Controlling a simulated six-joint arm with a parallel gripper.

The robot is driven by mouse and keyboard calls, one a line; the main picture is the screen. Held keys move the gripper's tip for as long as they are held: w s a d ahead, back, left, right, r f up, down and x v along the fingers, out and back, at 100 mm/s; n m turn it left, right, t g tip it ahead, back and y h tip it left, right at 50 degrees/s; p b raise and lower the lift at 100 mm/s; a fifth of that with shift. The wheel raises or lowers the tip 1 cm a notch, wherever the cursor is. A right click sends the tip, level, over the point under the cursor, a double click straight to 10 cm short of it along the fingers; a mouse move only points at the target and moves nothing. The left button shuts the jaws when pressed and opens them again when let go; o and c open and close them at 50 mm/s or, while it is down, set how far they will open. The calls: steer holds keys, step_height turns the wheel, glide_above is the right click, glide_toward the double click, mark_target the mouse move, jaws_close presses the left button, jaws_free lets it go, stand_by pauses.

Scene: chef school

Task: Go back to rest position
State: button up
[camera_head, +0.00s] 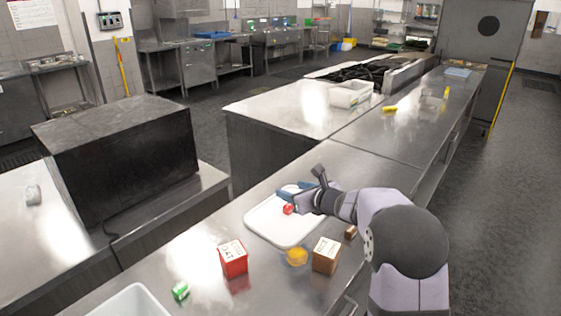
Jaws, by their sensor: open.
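My arm reaches in from the right over the steel counter. My gripper (304,184) is open at the far right end of a white tray (262,228). A small red item (288,209) lies on the tray, just below and left of the gripper in the picture. A blue shape (291,187) shows by the gripper at the tray's far edge; I cannot tell what it is or whether the gripper touches it. Nothing is clearly held between the fingers.
A red box (233,258), a yellow round item (297,257), a brown box (326,255) and a small brown item (351,232) stand near the tray. A green item (180,290) and white container (132,302) are at front left. The counter beyond the arm is mostly clear.

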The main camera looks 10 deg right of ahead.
steer(key=s+a+f+n+g, duration=0.1)
steer(key=s+a+n+g, duration=0.1)
steer(key=s+n, duration=0.3)
steer(key=s+a+f+n+g+p, duration=0.1)
steer(key=s+a+n+g, duration=0.1)
steer(key=s+n, duration=0.4)
steer(key=s+a+f+n+g+p, duration=0.1)
steer(key=s+a+n+g, duration=0.1)
steer(key=s+n, duration=0.3)
steer(key=shift+s+a+g, duration=0.2)
steer(key=shift+s+g, duration=0.1)
steer(key=shift+s, duration=1.5)
steer(key=s+d+n+g, duration=0.1)
steer(key=s+n, duration=0.1)
steer(key=s, duration=0.1)
steer(key=s+f+n+g+h, duration=0.1)
steer(key=s+n, duration=0.2)
steer(key=s, duration=0.1)
steer(key=s+d+f+n+p, duration=0.1)
steer(key=s+n, duration=0.2)
steer(key=shift+s+d+f+g+h, duration=0.2)
steer(key=shift+s+d+g+h, duration=0.1)
steer(key=shift+s+g+h, duration=0.1)
steer(key=s+d+f+n+g+h, duration=0.2)
steer(key=s+d+f+n, duration=0.3)
steer(key=s, duration=0.7)
steer(key=shift+s+d+f+n+g+h, duration=0.15)
steer(key=shift+s+d+n+g+h, duration=0.2)
steer(key=shift+d+n+h, duration=0.6)
